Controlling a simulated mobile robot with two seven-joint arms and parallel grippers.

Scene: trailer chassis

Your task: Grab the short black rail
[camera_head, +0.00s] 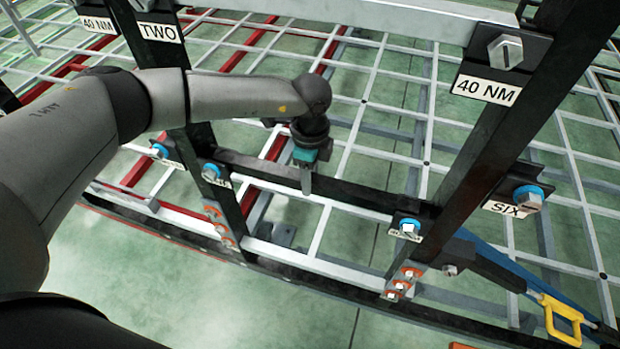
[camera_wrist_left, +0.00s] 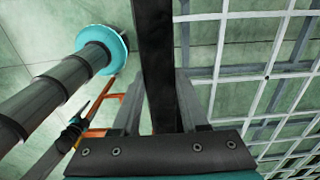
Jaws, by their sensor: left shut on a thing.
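The short black rail (camera_head: 365,192) runs across the frame between two tilted black uprights in the head view. My left gripper (camera_head: 306,184) comes down on it from above, near its middle, and is shut on it. In the left wrist view the rail (camera_wrist_left: 154,45) runs between the two grey fingers of the left gripper (camera_wrist_left: 158,105), with one finger on each side. The part of the rail behind the fingers and gripper body is hidden. My right gripper is in neither view.
Black uprights (camera_head: 480,130) with bolts and labels stand on both sides of the rail. A grey bar (camera_head: 400,15) crosses above. White and red grid bars lie behind over a green floor. A yellow-handled tool (camera_head: 562,318) is at the lower right.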

